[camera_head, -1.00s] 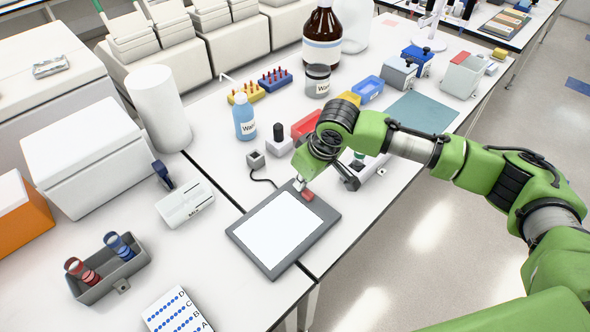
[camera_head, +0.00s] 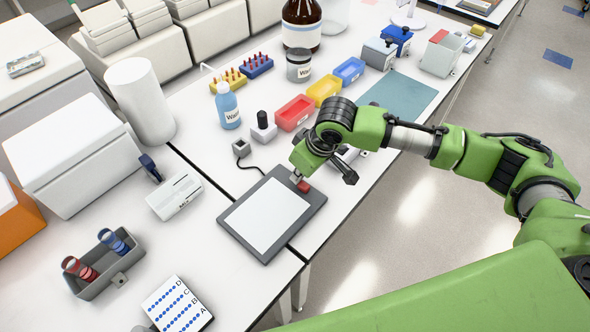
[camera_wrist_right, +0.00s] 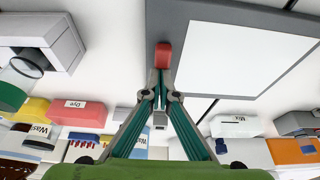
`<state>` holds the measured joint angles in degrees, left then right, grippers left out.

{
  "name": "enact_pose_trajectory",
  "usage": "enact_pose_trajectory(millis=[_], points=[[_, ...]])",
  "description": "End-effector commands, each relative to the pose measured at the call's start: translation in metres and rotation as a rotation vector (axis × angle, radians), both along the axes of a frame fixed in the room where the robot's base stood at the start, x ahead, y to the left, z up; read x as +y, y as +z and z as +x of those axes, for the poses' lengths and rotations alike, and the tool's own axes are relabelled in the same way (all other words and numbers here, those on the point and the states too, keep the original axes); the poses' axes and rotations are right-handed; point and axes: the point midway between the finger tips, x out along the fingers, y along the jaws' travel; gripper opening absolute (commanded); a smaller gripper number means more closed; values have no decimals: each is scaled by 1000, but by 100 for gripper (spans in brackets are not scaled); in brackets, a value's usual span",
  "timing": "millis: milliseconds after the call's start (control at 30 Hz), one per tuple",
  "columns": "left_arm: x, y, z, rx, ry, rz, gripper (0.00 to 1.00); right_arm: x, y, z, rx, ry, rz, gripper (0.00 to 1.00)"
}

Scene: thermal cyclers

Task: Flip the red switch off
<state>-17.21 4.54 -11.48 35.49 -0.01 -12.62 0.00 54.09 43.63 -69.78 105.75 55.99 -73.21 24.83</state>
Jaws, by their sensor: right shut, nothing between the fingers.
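The red switch (camera_head: 304,187) sits on the dark frame of a flat light pad (camera_head: 229,220) with a white panel, at its right corner in the head view. In the right wrist view the red switch (camera_wrist_right: 163,54) stands on the grey frame beside the white panel (camera_wrist_right: 240,60). My right gripper (camera_head: 296,179) is shut and empty, pointing down at the switch. In the wrist view its fingertips (camera_wrist_right: 161,78) meet right at the switch's near end; I cannot tell whether they touch it. The switch's position, on or off, is unclear. My left gripper is not in view.
A cable runs from the pad to a small grey box (camera_head: 241,147). Red (camera_head: 294,112), yellow (camera_head: 324,88) and blue (camera_head: 349,70) bins and a wash bottle (camera_head: 228,107) stand behind. A white device (camera_head: 174,196) lies left. The table's front edge is close to the pad.

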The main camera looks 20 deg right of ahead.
Motion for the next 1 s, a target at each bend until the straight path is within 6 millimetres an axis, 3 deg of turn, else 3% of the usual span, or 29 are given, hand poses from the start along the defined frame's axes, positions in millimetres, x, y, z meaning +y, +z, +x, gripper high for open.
enact_pose_trajectory(millis=[267, 733, 1000], points=[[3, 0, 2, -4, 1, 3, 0, -2, 0, -5, 12, -1, -6, 0], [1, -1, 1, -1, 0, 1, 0, -17, 87, -26, 0, 0, -3, 0], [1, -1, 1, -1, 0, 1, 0, -21, 111, -33, 1, 0, -2, 0]])
